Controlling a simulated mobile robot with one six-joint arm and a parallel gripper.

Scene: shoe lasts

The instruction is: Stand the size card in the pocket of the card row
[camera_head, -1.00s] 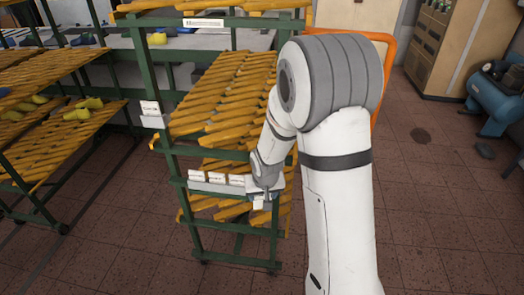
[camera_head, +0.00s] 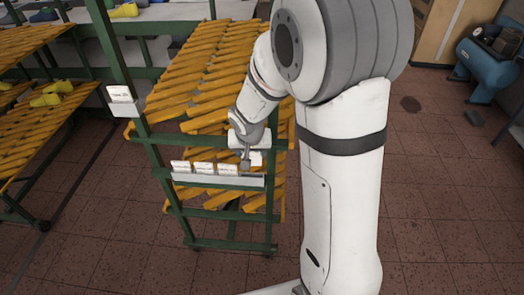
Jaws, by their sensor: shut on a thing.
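The card row (camera_head: 218,180) is a pale grey strip fixed across the front of a green rack. Several white cards stand in its left and middle part. The right end of the row shows no card. My gripper (camera_head: 246,163) is just above this right end, pointing down. It is shut on the size card (camera_head: 256,158), a small white piece partly hidden by the fingers. The card looks to be above the row's edge; whether it touches the row cannot be told. The pocket's inside is hidden.
The green rack (camera_head: 173,190) carries orange slatted shelves close behind my gripper. A separate white label (camera_head: 121,93) sits on its left post. Another rack with yellow lasts (camera_head: 62,93) stands at left. The tiled floor at right is clear up to a blue compressor (camera_head: 486,65).

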